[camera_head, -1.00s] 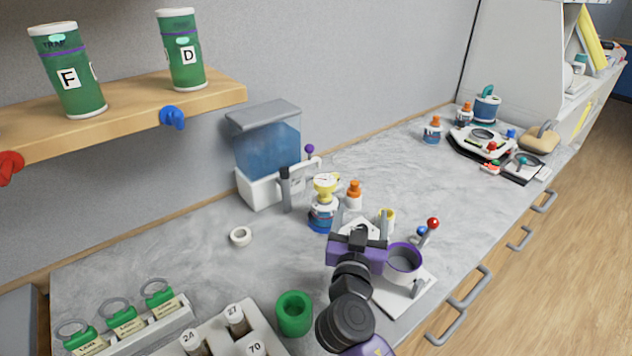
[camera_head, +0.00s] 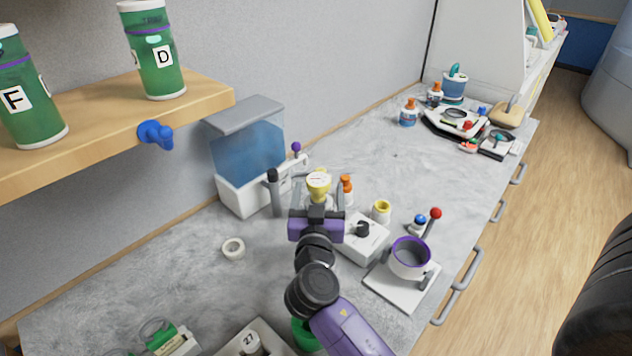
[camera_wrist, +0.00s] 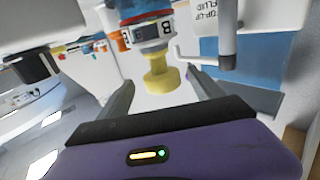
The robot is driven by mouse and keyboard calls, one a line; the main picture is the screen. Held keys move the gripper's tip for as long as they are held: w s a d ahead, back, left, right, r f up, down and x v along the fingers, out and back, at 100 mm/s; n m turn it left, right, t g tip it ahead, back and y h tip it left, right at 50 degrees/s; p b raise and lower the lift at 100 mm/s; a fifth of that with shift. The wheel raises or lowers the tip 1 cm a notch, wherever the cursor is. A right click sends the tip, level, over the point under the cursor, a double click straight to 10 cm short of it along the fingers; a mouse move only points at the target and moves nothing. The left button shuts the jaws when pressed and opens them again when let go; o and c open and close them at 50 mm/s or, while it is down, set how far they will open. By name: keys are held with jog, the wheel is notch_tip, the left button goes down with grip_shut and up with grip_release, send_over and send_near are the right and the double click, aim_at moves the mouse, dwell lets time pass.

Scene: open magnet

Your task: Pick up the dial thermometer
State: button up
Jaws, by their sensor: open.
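The dial thermometer (camera_head: 318,181) is yellow with a pale round dial face. It stands upright on top of a bottle, in the middle of the head view. In the wrist view, which is upside down, the yellow thermometer (camera_wrist: 160,76) shows beyond and between my fingertips, attached to the bottle labelled B (camera_wrist: 151,30). My gripper (camera_head: 317,208) is open and empty, just in front of the thermometer. It hides most of the bottle in the head view. Its two fingers also show in the wrist view (camera_wrist: 160,88), apart from each other. I see no contact with the thermometer.
An orange-capped bottle (camera_head: 346,188) stands close right of the thermometer. A blue tank (camera_head: 247,158) with a grey upright handle (camera_head: 273,190) is at left. A white box with a black knob (camera_head: 362,240) and a purple-rimmed pot (camera_head: 409,259) are at right.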

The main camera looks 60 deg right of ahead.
aim_at(319, 176)
jog(key=x, duration=0.1)
jog(key=p+x, duration=0.1)
jog(key=x, duration=0.1)
jog(key=p+x, duration=0.1)
jog(key=shift+w+d+r, duration=0.15)
jog(key=shift+w+r, duration=0.05)
jog(key=shift+r, duration=0.1)
jog(key=shift+w+d+f+p, duration=0.2)
jog(key=shift+w+d+p, duration=0.1)
jog(key=shift+d, duration=0.2)
grip_shut()
jog(key=shift+r, duration=0.1)
